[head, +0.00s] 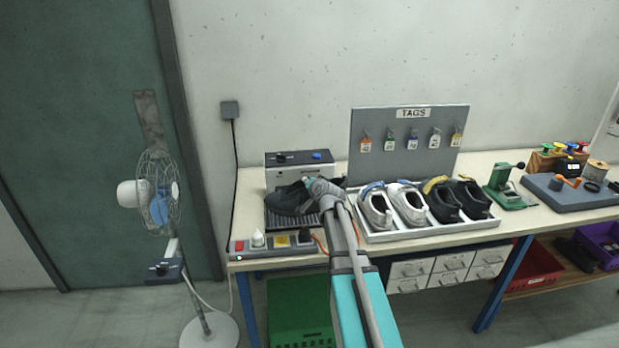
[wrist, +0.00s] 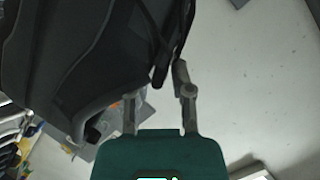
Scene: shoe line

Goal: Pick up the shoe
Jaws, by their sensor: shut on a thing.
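A black shoe (head: 287,199) is at the grated plate of a grey machine at the left end of the bench. My gripper (head: 312,188) is at the shoe's right end, and my arm reaches up to it from the front. In the wrist view the dark shoe (wrist: 85,55) fills the upper left, and its edge comes between the two fingers of my gripper (wrist: 160,92). The gripper is shut on the shoe. I cannot tell whether the shoe touches the plate.
A white tray (head: 428,236) with several shoes stands just right of my arm. A tag board (head: 385,165) is behind it. A button panel (head: 273,246) lies at the bench's front left. A grey machine box (head: 300,159) stands behind the shoe. A fan (head: 160,205) stands left.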

